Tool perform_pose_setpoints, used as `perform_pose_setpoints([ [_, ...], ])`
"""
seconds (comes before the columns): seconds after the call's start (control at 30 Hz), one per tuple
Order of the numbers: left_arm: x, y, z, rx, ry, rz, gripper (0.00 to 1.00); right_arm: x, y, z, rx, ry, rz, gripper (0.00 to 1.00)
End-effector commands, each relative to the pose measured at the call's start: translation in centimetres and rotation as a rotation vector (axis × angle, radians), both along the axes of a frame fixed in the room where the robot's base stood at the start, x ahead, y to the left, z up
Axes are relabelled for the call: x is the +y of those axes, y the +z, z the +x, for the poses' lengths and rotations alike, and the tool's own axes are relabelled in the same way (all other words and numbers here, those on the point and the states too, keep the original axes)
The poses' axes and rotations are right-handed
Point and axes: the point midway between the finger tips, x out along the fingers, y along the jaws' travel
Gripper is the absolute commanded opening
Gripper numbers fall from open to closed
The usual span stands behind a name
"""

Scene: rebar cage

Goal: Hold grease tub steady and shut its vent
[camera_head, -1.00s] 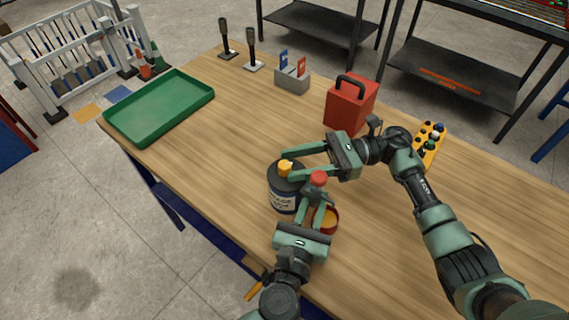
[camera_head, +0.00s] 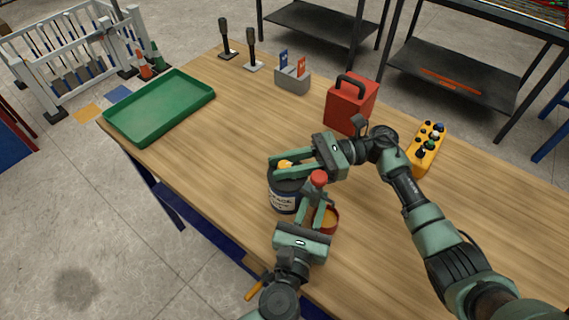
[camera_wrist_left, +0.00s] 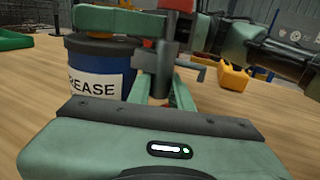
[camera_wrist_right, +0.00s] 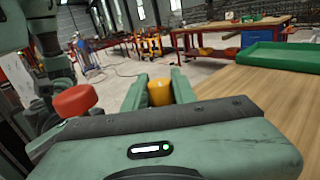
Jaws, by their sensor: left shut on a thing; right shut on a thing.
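The grease tub (camera_head: 284,202) is a dark blue round tub with a white label, upright near the table's front edge; its label shows in the left wrist view (camera_wrist_left: 98,86). A yellow cap (camera_head: 285,164) is on its top. My right gripper (camera_head: 277,168) is shut on this cap, which shows between its fingers in the right wrist view (camera_wrist_right: 160,92). My left gripper (camera_head: 319,188) is shut on a dark upright fitting (camera_wrist_left: 165,68) beside the tub. A red knob (camera_head: 318,177) tops the fitting. The fingers partly hide where it meets the tub.
An orange dish with a red rim (camera_head: 332,222) sits beside the tub. A red box (camera_head: 352,104), a yellow button box (camera_head: 427,150), a grey holder (camera_head: 292,82) and a green tray (camera_head: 160,107) stand farther off. The table's middle is clear.

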Motion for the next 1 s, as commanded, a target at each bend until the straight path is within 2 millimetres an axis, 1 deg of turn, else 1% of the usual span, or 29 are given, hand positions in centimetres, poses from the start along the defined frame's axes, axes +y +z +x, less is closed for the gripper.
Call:
perform_pose_setpoints([
  [0.3, 0.04, 0.02, 0.02, -0.001, 0.001, 0.001, 0.0, 0.12, -0.02, 0.17, 0.001, 0.236, -0.004, 0.0],
  [0.43, 0.04, 0.03, 0.02, -0.001, 0.001, 0.001, 0.0, 0.12, -0.07, 0.14, 0.001, 0.306, -0.004, 0.0],
  [0.63, 0.03, 0.03, 0.02, -0.001, 0.001, 0.001, 0.0, -0.04, -0.06, 0.04, 0.0, 0.357, -0.003, 0.0],
  [0.93, 0.04, 0.03, 0.02, -0.002, 0.001, 0.002, 0.0, -0.12, -0.05, 0.03, 0.001, 0.361, -0.003, 0.0],
  [0.97, 0.04, 0.03, 0.02, -0.002, 0.001, 0.002, 0.0, -0.12, -0.05, 0.03, 0.001, 0.36, -0.003, 0.29],
  [1.0, 0.04, 0.04, 0.02, -0.002, 0.001, 0.002, 0.0, -0.12, -0.05, 0.03, 0.001, 0.36, -0.003, 0.4],
])
